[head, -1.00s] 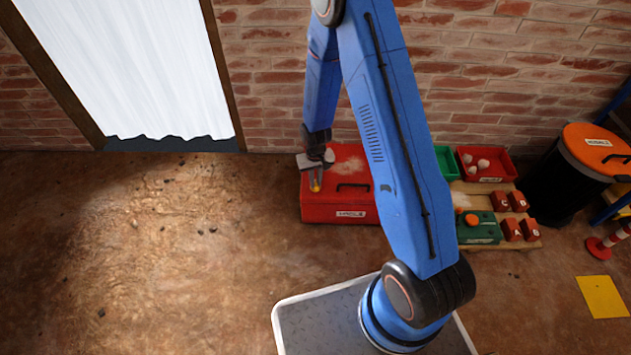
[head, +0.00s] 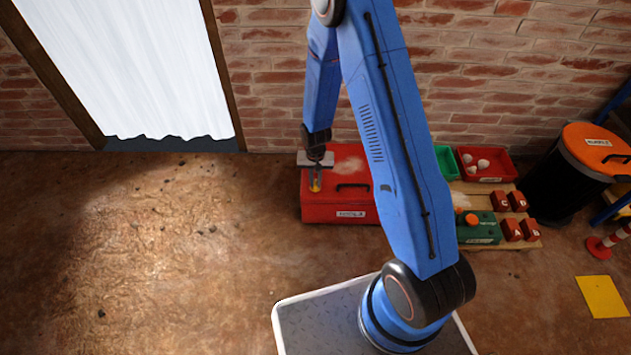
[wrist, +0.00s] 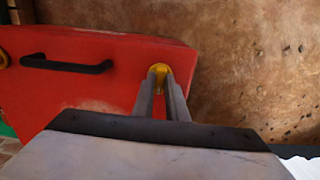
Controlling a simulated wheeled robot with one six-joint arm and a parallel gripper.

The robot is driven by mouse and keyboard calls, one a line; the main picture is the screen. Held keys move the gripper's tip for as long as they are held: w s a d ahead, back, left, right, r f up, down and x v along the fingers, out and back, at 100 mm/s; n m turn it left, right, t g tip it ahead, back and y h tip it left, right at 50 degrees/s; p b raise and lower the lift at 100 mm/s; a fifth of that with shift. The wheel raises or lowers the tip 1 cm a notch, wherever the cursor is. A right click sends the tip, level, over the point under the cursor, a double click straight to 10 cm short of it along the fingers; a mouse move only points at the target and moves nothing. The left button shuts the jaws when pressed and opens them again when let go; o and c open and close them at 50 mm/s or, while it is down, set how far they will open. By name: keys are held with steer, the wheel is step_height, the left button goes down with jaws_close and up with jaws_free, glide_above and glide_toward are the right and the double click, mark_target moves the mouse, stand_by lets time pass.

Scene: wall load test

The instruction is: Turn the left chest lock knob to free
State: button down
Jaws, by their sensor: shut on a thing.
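The red chest (head: 338,213) stands on the floor against the brick wall, left of my arm's main link in the head view. It fills the left of the wrist view (wrist: 105,60). The left lock knob is yellow (wrist: 158,69) and sits near the chest lid's edge. My gripper (head: 315,186) points down over the left part of the lid. In the wrist view its two fingers (wrist: 163,92) are shut on the yellow knob, and they hide part of it. The knob's exact turn angle is hard to tell.
A black handle (head: 353,186) rises from the lid. A second yellow knob (wrist: 3,59) shows at the wrist view's left edge. Right of my arm are a red bin (head: 502,173), a green box (head: 478,232) and a black barrel (head: 560,185). The floor at left is clear except for small debris.

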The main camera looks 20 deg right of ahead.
steer(key=c, duration=1.8)
jaws_free()
steer(key=shift+o, duration=0.2)
step_height(320, 180, up, 17)
steer(key=shift+r, duration=0.2)
step_height(320, 180, up, 11)
steer(key=t, duration=0.1)
glide_above(316, 183)
steer(key=s+d, duration=0.2)
steer(key=s, duration=0.2)
steer(key=s+d+r+n+t, duration=0.1)
steer(key=s+d+r+n, duration=0.1)
steer(key=s+r, duration=0.8)
steer(key=s+d+r+n+t, duration=0.1)
steer(key=s+r, duration=0.3)
steer(key=s, duration=0.5)
steer(key=s+d+r+t, duration=0.1)
steer(key=s+d+r, duration=0.1)
steer(key=s+r, duration=0.3)
steer(key=s, duration=0.4)
steer(key=shift+s+n+t, duration=0.25)
steer(key=shift+n+t, duration=0.15)
